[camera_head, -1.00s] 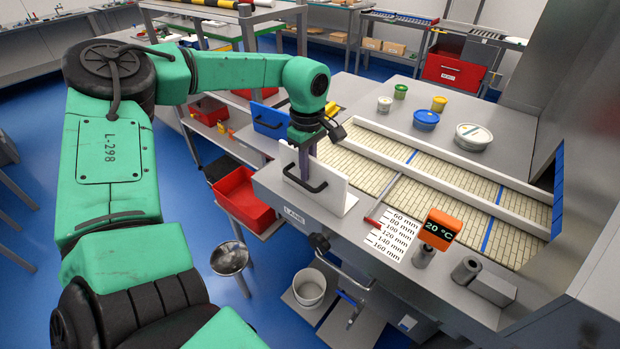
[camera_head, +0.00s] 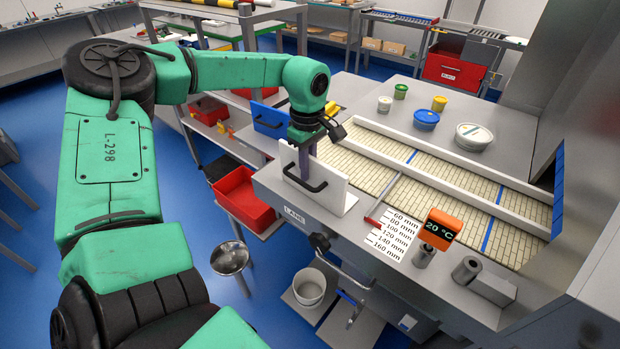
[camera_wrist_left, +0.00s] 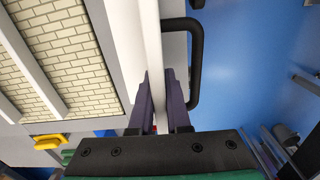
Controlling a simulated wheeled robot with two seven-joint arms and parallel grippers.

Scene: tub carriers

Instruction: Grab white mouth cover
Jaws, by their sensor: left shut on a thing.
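The white mouth cover (camera_head: 333,189) is an upright white panel with a black handle, at the near left end of the belt lane. My left gripper (camera_head: 305,165) is at its top edge from above. The left wrist view shows the purple fingers (camera_wrist_left: 160,103) one on each side of the white panel (camera_wrist_left: 151,45), shut on it. The black handle (camera_wrist_left: 196,62) lies just beside one finger, outside the grip. The panel's foot stands at the table's edge. My right gripper is not in view.
The belt lane (camera_head: 395,190) runs behind the panel between white rails. An orange display (camera_head: 440,228) reading 20 °C and a red-tipped rod (camera_head: 373,222) stand to the right. A blue panel with a handle (camera_head: 270,120) is behind. Several tubs, one blue-lidded (camera_head: 426,119), stand farther back.

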